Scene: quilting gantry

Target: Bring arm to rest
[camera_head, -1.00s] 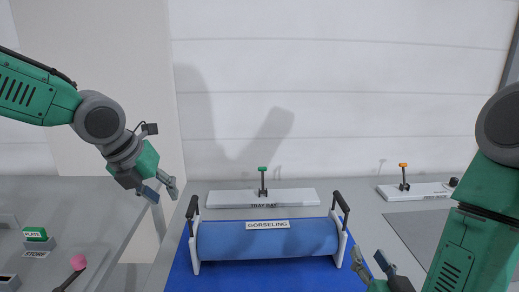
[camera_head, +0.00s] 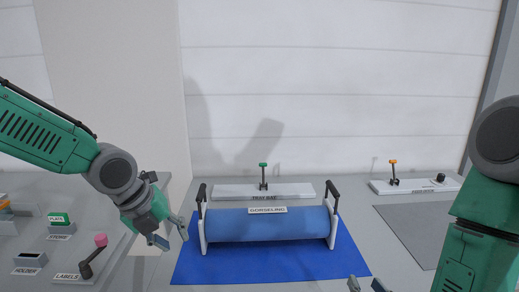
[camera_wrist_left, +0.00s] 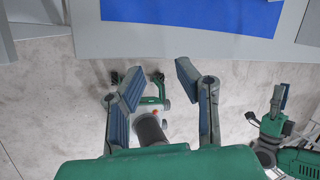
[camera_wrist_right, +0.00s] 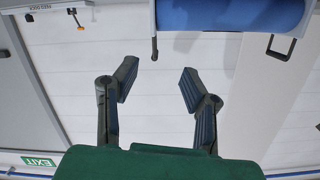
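My left arm comes in from the left in the head view, and its gripper (camera_head: 171,236) hangs over the gap left of the blue mat. The left wrist view shows the left gripper's two fingers (camera_wrist_left: 155,85) apart with nothing between them. My right arm is at the right edge of the head view, with its fingertips (camera_head: 368,286) at the bottom edge, near the mat's front right corner. In the right wrist view the right gripper's fingers (camera_wrist_right: 156,85) are apart and empty.
A blue roller (camera_head: 268,225) labelled GORSELING stands on a blue mat (camera_head: 265,267). Behind it is a white bar (camera_head: 225,191) with a green-topped lever. An orange-topped lever (camera_head: 393,172) stands back right. A pink-knobbed crank (camera_head: 93,257) and green plate block (camera_head: 59,218) are at left.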

